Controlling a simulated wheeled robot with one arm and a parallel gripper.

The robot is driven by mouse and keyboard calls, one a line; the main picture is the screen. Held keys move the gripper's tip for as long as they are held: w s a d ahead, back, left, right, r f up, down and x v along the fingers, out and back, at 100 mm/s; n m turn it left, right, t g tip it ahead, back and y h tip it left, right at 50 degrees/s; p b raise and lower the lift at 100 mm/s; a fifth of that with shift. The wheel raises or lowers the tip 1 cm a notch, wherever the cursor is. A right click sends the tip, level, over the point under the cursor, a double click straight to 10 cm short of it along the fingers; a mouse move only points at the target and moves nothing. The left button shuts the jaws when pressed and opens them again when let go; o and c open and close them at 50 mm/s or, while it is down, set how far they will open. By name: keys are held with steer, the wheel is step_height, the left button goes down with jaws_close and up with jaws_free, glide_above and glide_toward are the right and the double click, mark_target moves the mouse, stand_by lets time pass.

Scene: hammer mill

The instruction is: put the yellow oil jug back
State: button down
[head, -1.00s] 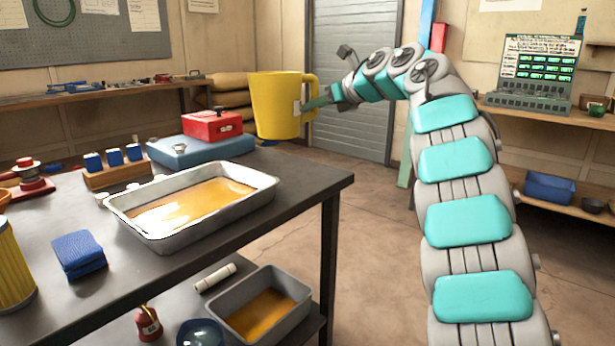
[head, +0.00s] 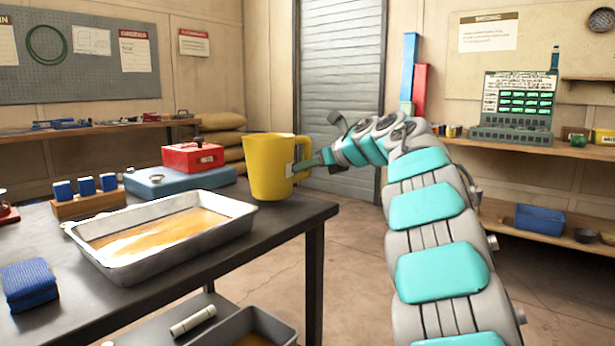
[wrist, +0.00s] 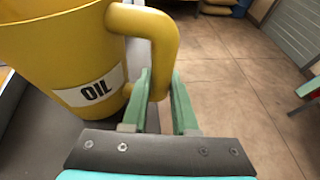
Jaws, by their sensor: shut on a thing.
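The yellow oil jug (head: 266,168) is upright at the far right corner of the dark table (head: 285,222). I cannot tell whether its base touches the tabletop. In the wrist view the jug (wrist: 60,50) fills the upper left, with an "OIL" label on its side. My gripper (head: 299,168) is shut on the jug's handle, on the jug's right side. In the wrist view the green fingers of my gripper (wrist: 160,85) stand on either side of the handle's lower part.
A metal tray of oil (head: 160,245) lies on the table in front of the jug. A blue case (head: 180,180) with a red box (head: 192,157) sits to its left. A blue cloth (head: 28,283) lies nearer. Open floor is right of the table.

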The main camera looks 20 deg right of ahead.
steer(key=shift+f, duration=0.75)
steer(key=shift+f, duration=0.1)
steer(key=c, duration=0.7)
jaws_free()
steer(key=v, duration=1.2)
